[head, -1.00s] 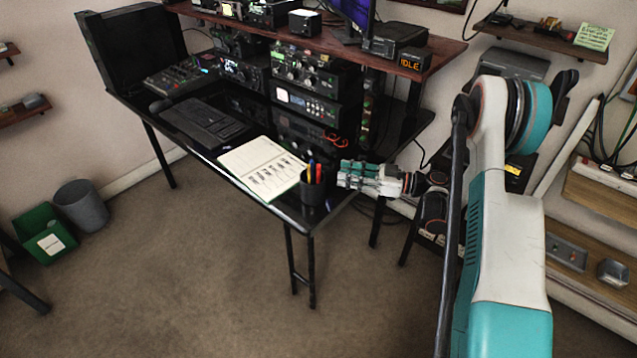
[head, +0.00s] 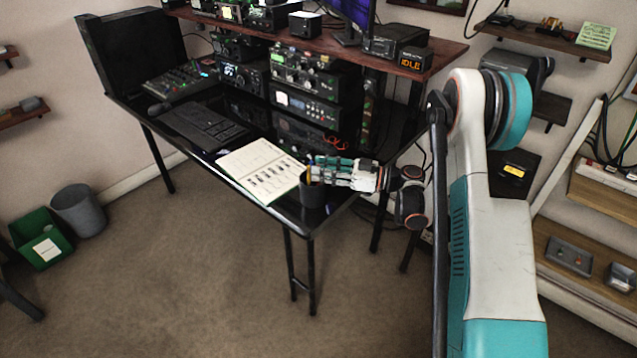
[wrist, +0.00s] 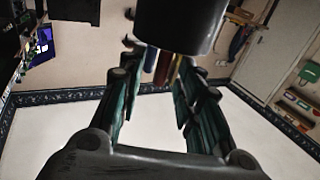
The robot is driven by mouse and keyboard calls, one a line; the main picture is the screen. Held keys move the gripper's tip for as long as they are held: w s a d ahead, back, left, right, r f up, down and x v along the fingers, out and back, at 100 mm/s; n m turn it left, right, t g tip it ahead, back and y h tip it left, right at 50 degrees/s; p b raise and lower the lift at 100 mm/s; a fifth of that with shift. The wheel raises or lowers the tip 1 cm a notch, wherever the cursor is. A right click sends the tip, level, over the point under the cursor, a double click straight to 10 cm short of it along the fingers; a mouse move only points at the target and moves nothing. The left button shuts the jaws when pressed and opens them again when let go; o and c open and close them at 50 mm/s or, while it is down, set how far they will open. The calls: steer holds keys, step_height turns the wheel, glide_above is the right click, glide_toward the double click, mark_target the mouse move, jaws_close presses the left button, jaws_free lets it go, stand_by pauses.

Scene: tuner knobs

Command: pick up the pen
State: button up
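Several pens (head: 311,174) stand in a black cup (head: 313,194) at the front right corner of the desk. In the wrist view, which is upside down, the cup (wrist: 180,22) is at the top and the pens (wrist: 163,68) hang between the fingers. Blue, red and yellowish pens show there. My gripper (head: 318,168) is at the pens, just above the cup's rim, coming from the right. In the wrist view my gripper (wrist: 158,70) is open, with teal fingers on either side of the pens. I cannot tell if they touch any pen.
An open notebook (head: 262,170) lies left of the cup. A keyboard (head: 200,122) lies farther left. Stacked radio units (head: 305,105) stand behind, under a wooden shelf (head: 440,58). The floor in front of the desk is clear.

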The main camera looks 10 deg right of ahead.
jaws_close()
steer(key=shift+r, duration=0.1)
